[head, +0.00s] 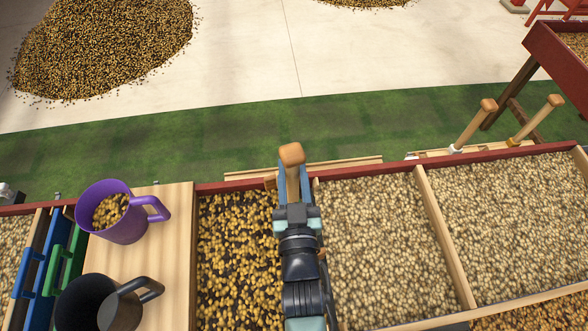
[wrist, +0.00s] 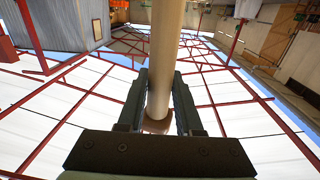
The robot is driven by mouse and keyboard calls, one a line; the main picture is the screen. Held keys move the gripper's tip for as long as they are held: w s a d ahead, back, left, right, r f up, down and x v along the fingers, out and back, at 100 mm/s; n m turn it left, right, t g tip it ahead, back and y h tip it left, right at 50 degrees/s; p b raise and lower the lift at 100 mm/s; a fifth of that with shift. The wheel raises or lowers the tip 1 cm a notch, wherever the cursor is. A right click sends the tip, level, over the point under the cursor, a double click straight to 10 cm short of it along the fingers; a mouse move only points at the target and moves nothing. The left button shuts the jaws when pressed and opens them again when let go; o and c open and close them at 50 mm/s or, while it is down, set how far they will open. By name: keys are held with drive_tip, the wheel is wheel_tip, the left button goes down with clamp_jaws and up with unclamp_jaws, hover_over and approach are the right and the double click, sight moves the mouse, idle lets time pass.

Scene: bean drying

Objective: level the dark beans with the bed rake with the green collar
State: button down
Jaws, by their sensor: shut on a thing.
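My gripper (head: 293,172) reaches over the drying bed and is shut on the pale wooden handle of a rake (head: 291,154). The handle's rounded end stands up above the fingers. In the wrist view the handle (wrist: 165,42) runs between both fingers (wrist: 162,92). The rake's head and collar are hidden, so I cannot tell the collar's colour. The dark beans (head: 235,265), mixed yellow and black, lie in the compartment to the left of and below my arm. Dark gaps show between them. My arm hides the compartment's right side.
Paler beans (head: 380,240) fill compartments to the right, split by a wooden divider (head: 445,235). Two other rakes, one with a white collar (head: 456,149) and one with a yellow collar (head: 513,142), lean behind. A purple jug (head: 118,230) and dark jug (head: 95,305) stand left on a board (head: 178,215).

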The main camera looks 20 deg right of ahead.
sight(293, 200)
drive_tip(key=shift+d+f+b, duration=0.1)
drive_tip(key=shift+d+b, duration=0.05)
drive_tip(key=shift+b, duration=0.15)
wheel_tip(293, 200, down, 7)
drive_tip(key=b, duration=0.5)
drive_tip(key=shift+b, duration=0.4)
drive_tip(key=shift+f, duration=1.15)
